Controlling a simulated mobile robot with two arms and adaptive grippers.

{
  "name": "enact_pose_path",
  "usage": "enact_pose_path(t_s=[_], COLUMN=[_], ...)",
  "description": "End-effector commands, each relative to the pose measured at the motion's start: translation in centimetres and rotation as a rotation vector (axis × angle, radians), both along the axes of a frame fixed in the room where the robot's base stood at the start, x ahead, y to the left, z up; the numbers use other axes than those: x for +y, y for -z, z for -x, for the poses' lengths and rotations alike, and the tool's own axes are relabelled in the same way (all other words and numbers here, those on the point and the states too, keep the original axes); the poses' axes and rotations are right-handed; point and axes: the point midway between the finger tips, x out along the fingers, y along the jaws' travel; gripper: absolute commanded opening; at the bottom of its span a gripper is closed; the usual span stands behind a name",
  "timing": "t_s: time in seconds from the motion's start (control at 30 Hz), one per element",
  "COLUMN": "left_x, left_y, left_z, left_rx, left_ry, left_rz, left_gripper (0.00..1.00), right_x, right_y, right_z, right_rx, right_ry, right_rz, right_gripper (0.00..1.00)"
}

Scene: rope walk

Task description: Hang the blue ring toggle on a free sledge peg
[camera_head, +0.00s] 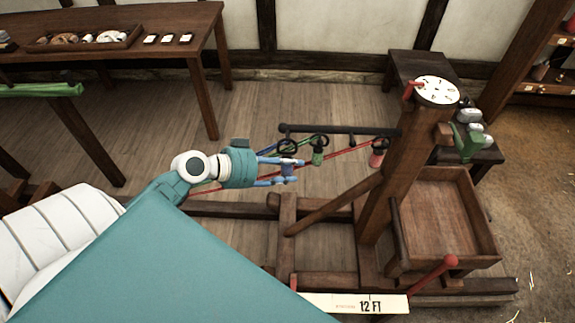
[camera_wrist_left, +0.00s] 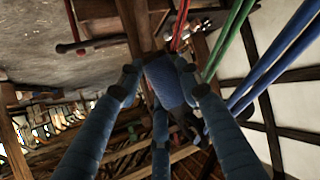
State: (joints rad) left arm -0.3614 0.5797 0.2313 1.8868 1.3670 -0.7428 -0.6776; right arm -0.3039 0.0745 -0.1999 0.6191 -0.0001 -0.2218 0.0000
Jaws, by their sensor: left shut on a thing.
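The blue ring toggle (camera_head: 287,163) is between the fingers of my left gripper (camera_head: 291,172), which is shut on it. Its dark ring (camera_head: 288,147) points up near the left end of the dark peg bar (camera_head: 343,130); I cannot tell whether the ring is around a peg. In the left wrist view the toggle's blue body (camera_wrist_left: 167,80) sits between the fingertips. A green toggle (camera_head: 318,157) and a red toggle (camera_head: 377,159) are along the bar to the right. My right gripper is not in view.
The wooden sledge post (camera_head: 402,175) with a white dial (camera_head: 437,90) stands right of the bar. A wooden box (camera_head: 445,220) is beside it. Blue, green and red ropes run near my left gripper. A table (camera_head: 180,45) stands at the back left.

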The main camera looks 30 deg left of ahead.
Motion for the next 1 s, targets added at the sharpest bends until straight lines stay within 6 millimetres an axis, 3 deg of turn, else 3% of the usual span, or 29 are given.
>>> enact_pose_path(t_s=[0.5, 1.0], left_x=[1.6, 1.9], left_y=[0.8, 1.1], left_z=[-2.5, -3.1], left_rx=[-0.001, 0.000], left_ry=[0.000, 0.000], left_rz=[-0.002, -0.001], left_gripper=[0.09, 0.09], right_x=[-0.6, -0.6], right_y=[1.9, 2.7], right_z=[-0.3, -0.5], right_rx=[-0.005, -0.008], right_ry=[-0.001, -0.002], right_rz=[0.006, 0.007], right_gripper=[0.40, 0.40])
